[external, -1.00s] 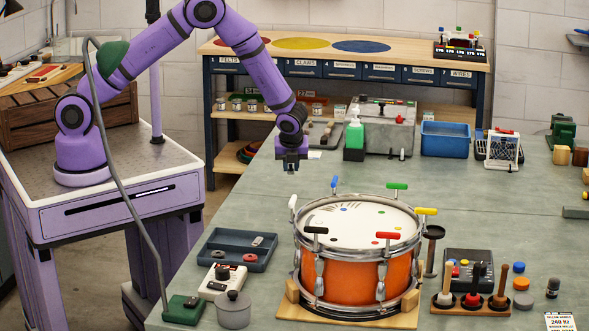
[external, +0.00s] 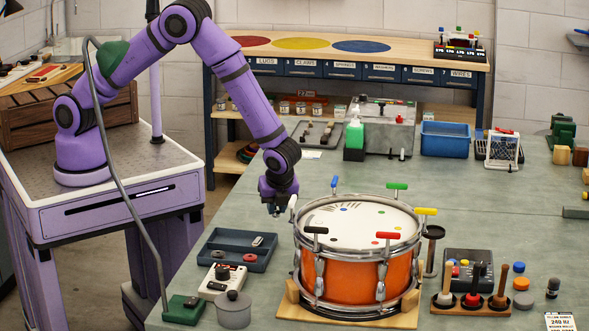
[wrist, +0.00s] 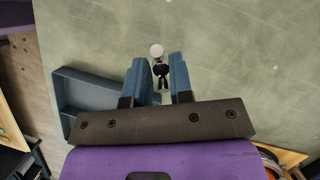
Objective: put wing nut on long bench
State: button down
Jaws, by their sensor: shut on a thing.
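My gripper (external: 276,211) hangs pointing down over the grey-green long bench (external: 460,205), just left of the drum. In the wrist view my gripper (wrist: 160,62) is shut on a small dark piece with a pale round end, which I take to be the wing nut (wrist: 161,71). The fingers hide part of it. In the external view the held piece is too small to make out clearly. The bare bench top (wrist: 225,60) lies beneath the fingertips, and I cannot tell the exact gap.
An orange drum (external: 335,277) with coloured T-handles stands close to the right of my gripper. A blue-grey tray (external: 222,258) with small parts lies in front and to the left.

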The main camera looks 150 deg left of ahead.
aim_at(221, 242)
jog(key=shift+n+h, duration=0.3)
jog(key=shift+n, duration=0.6)
jog(key=w+d, duration=0.3)
jog(key=d, duration=0.3)
jog(key=w+d, duration=0.3)
jog(key=d, duration=0.3)
jog(key=w+d, duration=0.3)
jog(key=d, duration=0.3)
jog(key=shift+d+f, duration=0.1)
jog(key=shift+n, duration=0.4)
jog(key=d, duration=0.3)
jog(key=w+d, duration=0.1)
jog(key=d, duration=0.2)
jog(key=w+d, duration=0.1)
jog(key=d, duration=0.3)
jog(key=d+n, duration=0.1)
jog(key=d, duration=1.1)
jog(key=shift+d+h, duration=0.15)
jog(key=shift+h, duration=0.25)
jog(key=shift+s, duration=0.1)
